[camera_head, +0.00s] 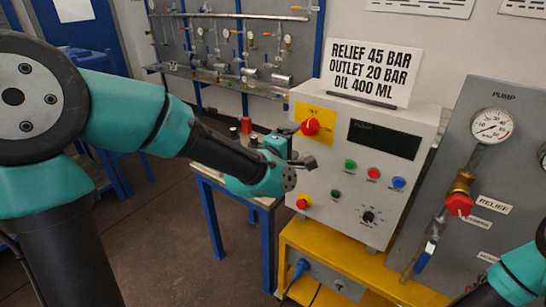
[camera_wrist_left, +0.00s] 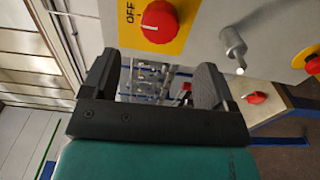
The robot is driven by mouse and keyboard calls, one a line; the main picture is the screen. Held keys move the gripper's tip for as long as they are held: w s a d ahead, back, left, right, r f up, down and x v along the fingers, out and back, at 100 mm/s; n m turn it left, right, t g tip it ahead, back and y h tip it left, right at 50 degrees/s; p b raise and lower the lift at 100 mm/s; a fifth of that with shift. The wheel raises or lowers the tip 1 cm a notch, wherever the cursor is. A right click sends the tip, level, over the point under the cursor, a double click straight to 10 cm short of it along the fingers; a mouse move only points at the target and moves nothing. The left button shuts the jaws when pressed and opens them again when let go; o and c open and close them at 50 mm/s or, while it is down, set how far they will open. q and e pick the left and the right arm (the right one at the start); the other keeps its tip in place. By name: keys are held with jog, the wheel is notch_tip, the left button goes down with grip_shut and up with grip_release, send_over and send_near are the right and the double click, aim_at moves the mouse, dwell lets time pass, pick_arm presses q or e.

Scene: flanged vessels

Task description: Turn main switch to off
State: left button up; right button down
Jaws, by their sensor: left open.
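The main switch is a red rotary knob (camera_head: 310,126) on a yellow plate, at the upper left of the grey control box. It also shows at the top of the left wrist view (camera_wrist_left: 160,22), with the word OFF beside it on the plate. I cannot clearly tell its pointer setting.
The control box (camera_head: 338,190) also carries a dark display (camera_head: 384,139), several coloured buttons, a black dial (camera_head: 368,216) and a red button on yellow (camera_head: 303,202). A sign (camera_head: 373,71) stands on top. The pump panel (camera_head: 491,100) is right. Part of my right arm shows lower right.

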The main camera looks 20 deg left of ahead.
pick_arm(q)
jog(key=s+a, duration=0.1)
jog(key=s, duration=0.7)
jog(key=shift+s+a, duration=0.4)
jog(key=shift+f, duration=0.1)
notch_tip(320, 180, down, 27)
jog(key=m+g, duration=0.7)
jog(key=g, duration=0.1)
jog(key=s+f+m+g, duration=0.3)
jog(key=s+f, duration=0.3)
jog(key=f, duration=0.5)
jog(key=s+f+m+g, duration=0.4)
jog(key=s+f, duration=0.3)
jog(key=f, duration=0.4)
jog(key=shift+f+g, duration=0.25)
jog(key=shift+g, duration=0.65)
